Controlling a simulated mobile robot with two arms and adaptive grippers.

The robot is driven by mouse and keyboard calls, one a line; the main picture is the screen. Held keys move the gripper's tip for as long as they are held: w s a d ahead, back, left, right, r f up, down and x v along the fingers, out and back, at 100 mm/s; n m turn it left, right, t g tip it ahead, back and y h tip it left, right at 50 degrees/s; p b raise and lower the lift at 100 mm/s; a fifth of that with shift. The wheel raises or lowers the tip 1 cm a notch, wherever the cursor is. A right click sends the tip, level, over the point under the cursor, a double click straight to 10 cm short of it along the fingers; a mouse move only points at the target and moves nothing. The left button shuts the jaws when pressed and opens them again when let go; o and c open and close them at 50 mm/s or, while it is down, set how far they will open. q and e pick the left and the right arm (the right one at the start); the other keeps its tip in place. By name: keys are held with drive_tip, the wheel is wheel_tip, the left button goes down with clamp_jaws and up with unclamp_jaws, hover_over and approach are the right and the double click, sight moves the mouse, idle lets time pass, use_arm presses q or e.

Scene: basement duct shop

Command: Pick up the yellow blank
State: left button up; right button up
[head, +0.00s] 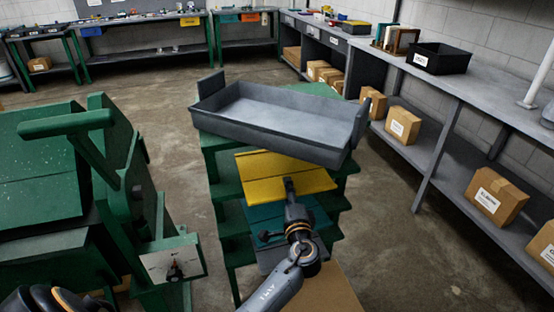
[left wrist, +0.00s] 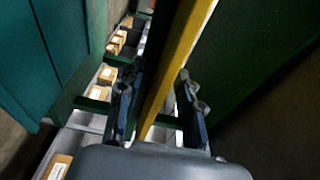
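The yellow blank (head: 270,177) is a flat, bent-looking sheet in the green stepped rack, just below the grey tray in the head view. My left gripper (head: 289,184) is at its near edge. In the left wrist view the yellow blank (left wrist: 178,65) shows edge-on as a thin strip. It runs between the two fingers of my left gripper (left wrist: 158,100), which stand apart on either side of it, with a gap seeming to show. Firm contact cannot be made out. My right gripper is not in view.
A grey open tray (head: 280,112) sits on top of the green rack (head: 223,215). A teal blank (head: 262,222) lies below the yellow one. A green machine (head: 130,180) stands at the left. A long bench (head: 440,75) with boxes beneath lines the right wall. Open floor lies between.

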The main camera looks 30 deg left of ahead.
use_arm(q)
clamp_jaws()
drive_tip(key=shift+r, duration=0.1)
idle(0.3)
